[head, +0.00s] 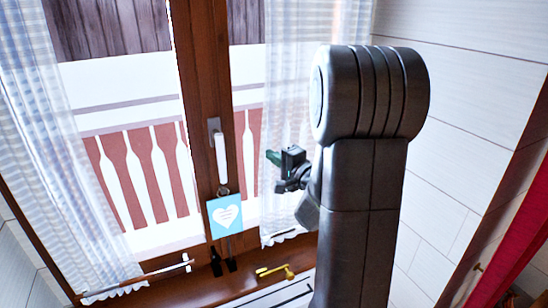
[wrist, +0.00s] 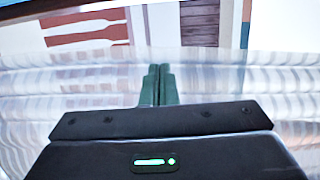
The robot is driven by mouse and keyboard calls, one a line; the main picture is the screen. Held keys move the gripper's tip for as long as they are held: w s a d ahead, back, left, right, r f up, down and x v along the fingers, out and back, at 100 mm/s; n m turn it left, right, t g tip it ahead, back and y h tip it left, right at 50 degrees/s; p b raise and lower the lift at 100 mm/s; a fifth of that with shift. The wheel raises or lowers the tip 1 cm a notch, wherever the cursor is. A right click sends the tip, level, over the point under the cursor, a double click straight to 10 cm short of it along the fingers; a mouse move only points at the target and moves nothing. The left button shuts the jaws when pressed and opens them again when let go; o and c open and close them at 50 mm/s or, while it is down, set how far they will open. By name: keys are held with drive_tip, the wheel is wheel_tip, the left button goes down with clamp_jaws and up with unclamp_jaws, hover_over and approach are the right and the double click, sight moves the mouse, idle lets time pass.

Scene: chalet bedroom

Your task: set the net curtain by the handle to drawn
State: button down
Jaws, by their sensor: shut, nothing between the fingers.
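Two sheer net curtains hang at the window. The right net curtain (head: 292,75) is gathered at the right side, close to the white window handle (head: 221,155). The left net curtain (head: 58,150) hangs at the far left with its lower edge spreading inward. My gripper (head: 272,157) is in front of the right curtain's left edge, at about handle height. In the wrist view, its green fingers (wrist: 158,84) are shut together with nothing between them. The sheer folds (wrist: 60,95) spread across behind them. Whether the fingertips touch the cloth I cannot tell. My arm hides part of the right curtain.
A blue card with a white heart (head: 226,215) hangs below the handle. A brass handle-like piece (head: 275,271) and small dark items (head: 222,263) are along the sill. A red drape (head: 515,240) is at the right edge. The middle of the window is uncovered.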

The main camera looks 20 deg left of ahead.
drive_tip(key=s+a, duration=0.2)
drive_tip(key=s, duration=0.1)
drive_tip(key=shift+s+a+b, duration=0.1)
drive_tip(key=shift+a+b, duration=0.25)
drive_tip(key=shift+b, duration=0.05)
